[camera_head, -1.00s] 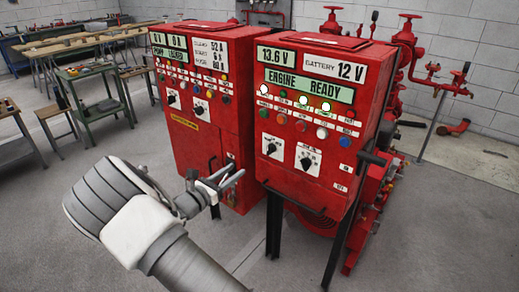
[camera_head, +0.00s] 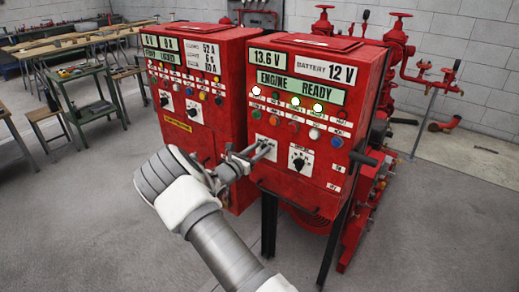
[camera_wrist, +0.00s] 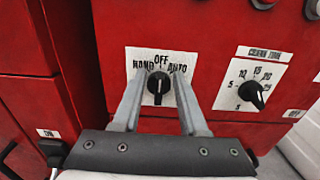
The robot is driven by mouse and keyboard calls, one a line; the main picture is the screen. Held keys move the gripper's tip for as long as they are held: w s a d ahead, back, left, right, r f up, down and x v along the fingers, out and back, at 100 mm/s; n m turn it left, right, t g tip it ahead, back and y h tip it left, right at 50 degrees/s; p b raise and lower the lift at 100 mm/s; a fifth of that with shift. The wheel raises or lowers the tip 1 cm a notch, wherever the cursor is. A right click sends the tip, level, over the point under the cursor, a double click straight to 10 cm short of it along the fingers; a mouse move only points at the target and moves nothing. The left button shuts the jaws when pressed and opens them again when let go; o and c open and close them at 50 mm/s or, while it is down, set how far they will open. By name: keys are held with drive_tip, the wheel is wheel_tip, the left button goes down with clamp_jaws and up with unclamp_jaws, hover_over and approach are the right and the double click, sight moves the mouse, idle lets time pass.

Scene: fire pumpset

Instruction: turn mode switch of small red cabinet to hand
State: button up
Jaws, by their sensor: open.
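The small red cabinet (camera_head: 256,184) is the right one of two, with "ENGINE READY" on its display. Its mode switch (camera_wrist: 158,88) is a black knob on a white plate (camera_wrist: 136,54) marked HAND at left, OFF at top and AUTO at right. The knob stands about upright, in line with OFF. My gripper (camera_wrist: 160,80) is open, with one finger on each side of the knob; I cannot tell whether they touch it. In the head view my gripper (camera_head: 266,150) is at the cabinet's lower left front and hides most of the switch.
A second black knob (camera_wrist: 251,94) on a numbered plate sits right of the mode switch. A taller red cabinet (camera_head: 212,130) stands close on the left. Red pipes and valves (camera_head: 398,50) are behind at right. Workbenches (camera_head: 75,75) stand at the far left.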

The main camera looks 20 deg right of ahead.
clamp_jaws()
idle(0.5)
drive_tip(key=n, duration=0.1)
drive_tip(key=n+p, duration=0.1)
drive_tip(key=n, duration=0.3)
drive_tip(key=shift+w+a+f, duration=0.1)
drive_tip(key=shift+w+a, duration=0.1)
drive_tip(key=shift+w, duration=0.15)
drive_tip(key=shift+w+a+f+n+p, duration=0.15)
drive_tip(key=shift+n+p, duration=0.15)
drive_tip(key=shift+n, duration=0.65)
drive_tip(key=shift+d+f+n+p, duration=0.1)
drive_tip(key=shift+n+p, duration=0.2)
drive_tip(key=shift+n, duration=0.65)
unclamp_jaws()
